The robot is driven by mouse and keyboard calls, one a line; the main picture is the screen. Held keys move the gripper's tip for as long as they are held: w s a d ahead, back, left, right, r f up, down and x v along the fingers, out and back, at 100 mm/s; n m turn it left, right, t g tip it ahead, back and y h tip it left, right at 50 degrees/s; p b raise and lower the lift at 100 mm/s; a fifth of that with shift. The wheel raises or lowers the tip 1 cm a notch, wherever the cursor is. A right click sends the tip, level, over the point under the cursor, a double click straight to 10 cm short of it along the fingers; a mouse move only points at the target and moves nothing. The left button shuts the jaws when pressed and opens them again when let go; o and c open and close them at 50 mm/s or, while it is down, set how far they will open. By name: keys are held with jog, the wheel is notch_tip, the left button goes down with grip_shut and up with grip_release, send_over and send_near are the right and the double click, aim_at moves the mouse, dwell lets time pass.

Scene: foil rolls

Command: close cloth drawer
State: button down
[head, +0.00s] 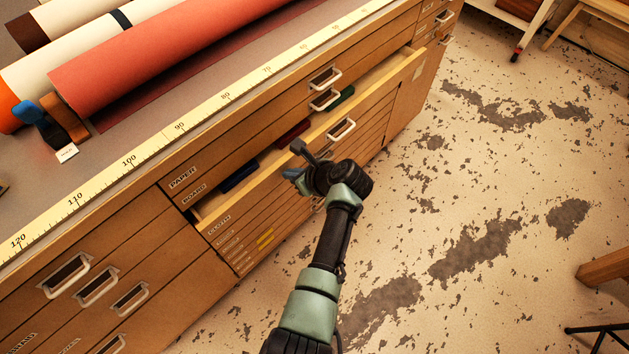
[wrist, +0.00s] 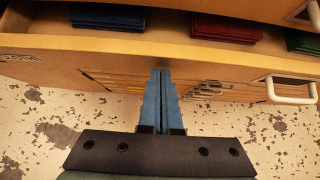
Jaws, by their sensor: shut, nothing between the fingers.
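The cloth drawer (head: 211,230) stands pulled out from the wooden cabinet, below the drawers labelled paper and board. Folded blue (head: 240,176), red (head: 292,133) and green (head: 341,98) cloths lie inside it. Its white handle (head: 341,129) is on the front; in the wrist view the handle (wrist: 291,90) is at the right. My gripper (head: 296,160) is at the drawer front, left of the handle. In the wrist view its blue fingers (wrist: 159,75) are shut together and empty, pointing at the drawer front. I cannot tell whether they touch it.
Fabric rolls (head: 180,60) and a yellow ruler strip (head: 205,110) lie on the cabinet top. Closed drawers with handles (head: 97,289) are at the lower left. The speckled floor (head: 450,190) right of my arm is mostly clear. A wooden piece of furniture (head: 605,268) stands at the right edge.

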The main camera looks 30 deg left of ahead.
aim_at(274, 160)
jog(key=a, duration=0.2)
jog(key=w+a+b, duration=0.1)
jog(key=w+a, duration=0.1)
jog(key=a, duration=0.1)
jog(key=shift+a+f+b, duration=0.1)
jog(key=shift+a+b, duration=0.2)
jog(key=shift+a, duration=0.05)
jog(key=shift+a+r, duration=0.2)
jog(key=shift+a, duration=0.05)
jog(key=shift+a+r, duration=0.1)
jog(key=d+p, duration=0.1)
jog(key=s+d+p, duration=0.1)
jog(key=d, duration=0.1)
jog(key=d+p, duration=0.1)
jog(key=shift+s+d+r, duration=0.15)
jog(key=shift+d+r, duration=0.1)
jog(key=shift+d, duration=0.1)
jog(key=p+v, duration=0.3)
jog(key=v, duration=0.6)
jog(key=shift+d, duration=0.25)
jog(key=shift+s+f, duration=0.1)
